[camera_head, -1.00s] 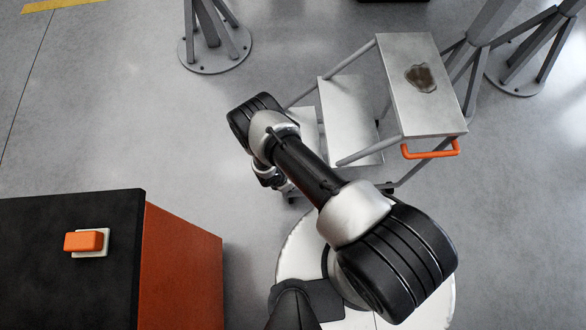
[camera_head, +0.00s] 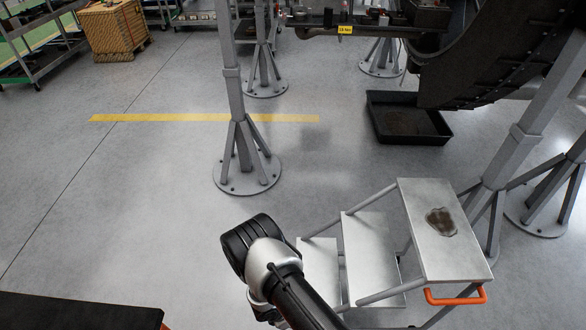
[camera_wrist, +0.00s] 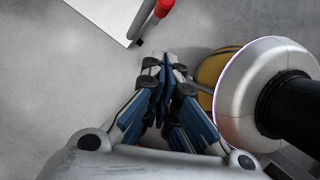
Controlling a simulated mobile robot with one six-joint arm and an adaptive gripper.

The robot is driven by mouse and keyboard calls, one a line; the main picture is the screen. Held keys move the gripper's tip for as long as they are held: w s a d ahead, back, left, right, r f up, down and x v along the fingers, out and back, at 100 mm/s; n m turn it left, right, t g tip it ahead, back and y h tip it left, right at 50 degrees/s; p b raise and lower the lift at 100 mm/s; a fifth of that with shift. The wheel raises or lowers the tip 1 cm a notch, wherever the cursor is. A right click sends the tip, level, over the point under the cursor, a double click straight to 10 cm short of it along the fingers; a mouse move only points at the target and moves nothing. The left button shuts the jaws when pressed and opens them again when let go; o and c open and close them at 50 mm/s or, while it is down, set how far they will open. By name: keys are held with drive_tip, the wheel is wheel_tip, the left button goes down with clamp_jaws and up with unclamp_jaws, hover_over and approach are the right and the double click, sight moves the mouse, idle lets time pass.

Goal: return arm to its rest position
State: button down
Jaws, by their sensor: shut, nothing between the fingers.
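My gripper (camera_wrist: 168,75) shows in the wrist view with its blue and grey fingers drawn together and nothing between them. It hangs over grey floor beside a white and black part of my own body. In the head view my arm reaches up from the bottom edge and is folded at its black elbow joint. The gripper itself is mostly hidden there, below the arm.
A step stand (camera_head: 418,222) with a brown stain and an orange handle (camera_head: 455,295) stands right of my arm. A support post (camera_head: 240,130) stands beyond. A black drip tray (camera_head: 405,112) lies farther back. A dark cabinet top (camera_head: 70,312) is at lower left. Open floor (camera_head: 120,200) lies left.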

drive_tip(key=w+d+r+m+t, duration=0.1)
drive_tip(key=w+r+m, duration=0.3)
drive_tip(key=r, duration=0.6)
drive_tip(key=w+d+r+m, duration=0.15)
drive_tip(key=w+r, duration=0.35)
drive_tip(key=r, duration=0.5)
drive_tip(key=w+d+r+m+t, duration=0.1)
drive_tip(key=w+r+m, duration=0.3)
drive_tip(key=r, duration=0.7)
drive_tip(key=s+d+r+m, duration=0.1)
drive_tip(key=d+r+m, duration=0.15)
drive_tip(key=r, duration=0.65)
drive_tip(key=s+d+r+m, duration=0.2)
drive_tip(key=d+r, duration=0.2)
drive_tip(key=r, duration=0.4)
drive_tip(key=s+d+r+m+y, duration=0.1)
drive_tip(key=s+r+m+y, duration=0.1)
drive_tip(key=s+r+m, duration=0.2)
drive_tip(key=s+d+r+m+t+y, duration=0.1)
drive_tip(key=s+r+m, duration=0.3)
drive_tip(key=s+r, duration=0.6)
drive_tip(key=s+d+y, duration=0.1)
drive_tip(key=s, duration=0.6)
drive_tip(key=shift+r+m+t, duration=0.3)
drive_tip(key=shift+r+m, duration=0.05)
drive_tip(key=shift+m, duration=0.05)
drive_tip(key=shift+s+a, duration=0.15)
